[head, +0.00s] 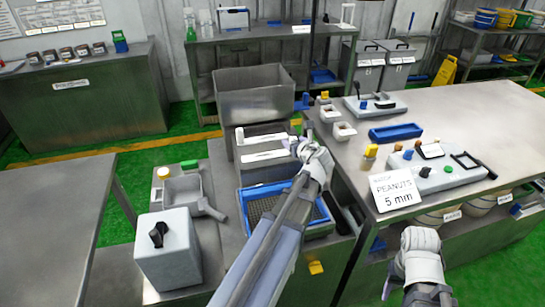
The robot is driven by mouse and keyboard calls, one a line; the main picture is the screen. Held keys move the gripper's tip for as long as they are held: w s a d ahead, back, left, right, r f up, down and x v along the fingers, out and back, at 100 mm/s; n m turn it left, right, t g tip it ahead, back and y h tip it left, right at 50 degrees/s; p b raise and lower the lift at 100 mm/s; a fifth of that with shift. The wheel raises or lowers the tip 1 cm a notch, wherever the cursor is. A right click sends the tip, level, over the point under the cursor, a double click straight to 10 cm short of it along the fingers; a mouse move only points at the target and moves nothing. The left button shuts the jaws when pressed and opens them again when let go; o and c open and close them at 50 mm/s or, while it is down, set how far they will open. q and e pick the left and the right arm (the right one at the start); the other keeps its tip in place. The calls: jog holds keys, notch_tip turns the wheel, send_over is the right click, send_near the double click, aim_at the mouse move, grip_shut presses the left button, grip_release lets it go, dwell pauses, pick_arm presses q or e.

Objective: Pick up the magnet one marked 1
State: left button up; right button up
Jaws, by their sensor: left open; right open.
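Two pale bars, the upper one (263,138) and the lower one (264,156), lie across the steel housing below the hopper in the head view. They look like the magnets, but I cannot read a 1 on either. My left gripper (292,144) reaches in from below and is open at the right end of these bars. Whether it touches them I cannot tell. My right gripper (420,236) is open and empty at the front of the right table, low and right of the peanuts sign.
A steel hopper (253,93) stands behind the bars. A blue-rimmed tray (329,218) lies below them. A grey box (168,257) stands at lower left.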

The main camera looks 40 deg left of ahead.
pick_arm(q)
jog(key=shift+w+a+f, duration=0.2)
jog(key=shift+w+a, duration=0.1)
jog(key=shift+w+a+f+b, duration=0.3)
jog(key=shift+w+b, duration=0.05)
jog(key=b+x, duration=0.1)
jog(key=x, duration=0.3)
jog(key=shift+w+f+b, duration=0.1)
jog(key=shift+b, duration=0.25)
jog(key=shift+c, duration=0.4)
jog(key=shift+d, duration=0.1)
grip_shut()
